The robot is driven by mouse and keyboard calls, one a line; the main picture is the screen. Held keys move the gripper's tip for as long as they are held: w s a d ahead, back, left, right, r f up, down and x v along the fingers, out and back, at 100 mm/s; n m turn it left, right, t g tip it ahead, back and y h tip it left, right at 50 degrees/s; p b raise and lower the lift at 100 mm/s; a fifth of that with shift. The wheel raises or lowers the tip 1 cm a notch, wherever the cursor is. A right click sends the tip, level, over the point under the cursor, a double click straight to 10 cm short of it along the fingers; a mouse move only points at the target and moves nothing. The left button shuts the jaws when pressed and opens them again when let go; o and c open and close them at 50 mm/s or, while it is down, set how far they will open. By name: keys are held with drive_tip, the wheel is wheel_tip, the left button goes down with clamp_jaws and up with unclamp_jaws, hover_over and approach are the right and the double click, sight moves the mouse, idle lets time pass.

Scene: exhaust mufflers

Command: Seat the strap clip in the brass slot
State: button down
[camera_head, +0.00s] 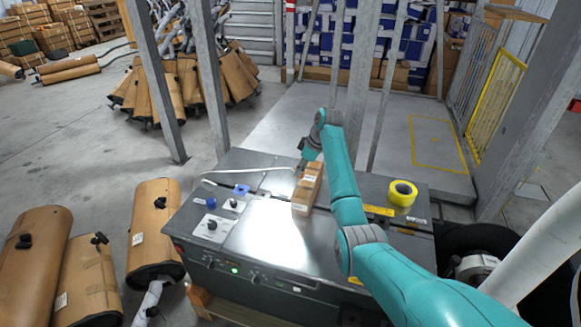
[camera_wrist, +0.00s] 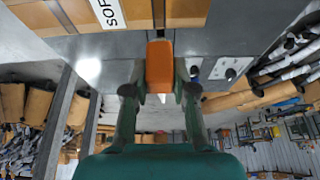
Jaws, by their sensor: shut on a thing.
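My gripper (camera_wrist: 159,92) is shut on an orange-brown block (camera_wrist: 160,62), which looks to be the strap clip. The block sits between the two fingers, its far end near the cardboard box (camera_wrist: 200,14) in the wrist view. In the head view my gripper (camera_head: 302,168) is low at the far end of the same long cardboard box (camera_head: 301,208), and the clip cannot be made out there. I cannot pick out the brass slot in either view. A pale strap (camera_head: 250,170) runs over the machine top to the left of my gripper.
The grey machine (camera_head: 262,228) carries the box, a blue part (camera_head: 241,189), black knobs (camera_head: 212,225) and a yellow tape roll (camera_head: 402,192) at the right. Brown mufflers (camera_head: 153,232) stand on the floor at left. Steel posts (camera_head: 211,75) rise behind the machine.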

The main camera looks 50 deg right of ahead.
drive_tip(key=s+d+f, duration=0.3)
drive_tip(key=s+f, duration=0.1)
drive_tip(key=s, duration=0.5)
drive_tip(key=s+d+f, duration=0.4)
drive_tip(key=s, duration=0.5)
drive_tip(key=shift+d, duration=0.15)
drive_tip(key=shift+f, duration=0.1)
idle(0.4)
drive_tip(key=shift+f, duration=2.25)
drive_tip(key=shift+f, duration=0.35)
idle(0.4)
drive_tip(key=c, duration=0.9)
unclamp_jaws()
drive_tip(key=shift+o, duration=0.2)
